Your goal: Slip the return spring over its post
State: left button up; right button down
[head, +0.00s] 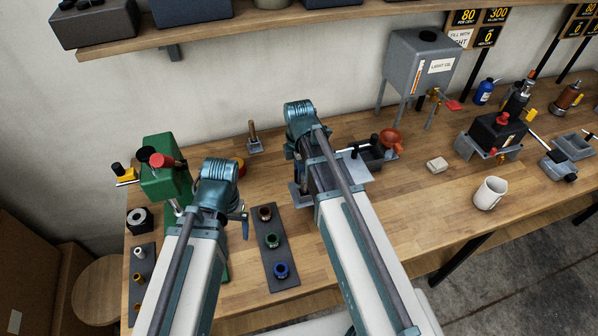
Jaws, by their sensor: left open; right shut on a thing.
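I cannot make out the return spring in the head view. A short brown upright post on a grey base (254,142) stands toward the back of the bench, between my two arms; I cannot tell whether it is the spring's post. My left gripper (241,216) is mostly hidden by its own arm, beside the green machine, and is open. My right gripper (322,178) is low over the bench, left of the orange funnel, largely covered by its own arm. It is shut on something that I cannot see.
A green machine (163,172) stands at the left. A dark strip (275,262) with several coloured rings lies between my arms. An orange funnel (391,138), a grey oil tank (415,62) and a white mug (490,193) are to the right. A shelf (270,24) overhangs the back.

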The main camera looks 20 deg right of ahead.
jog(key=shift+f+b, duration=0.6)
jog(key=shift+f, duration=0.1)
dwell(0.6)
jog(key=shift+c, duration=2.4)
grip_release()
jog(key=shift+r, duration=0.15)
notch_tip(320, 180, up, 9)
jog(key=p, duration=0.9)
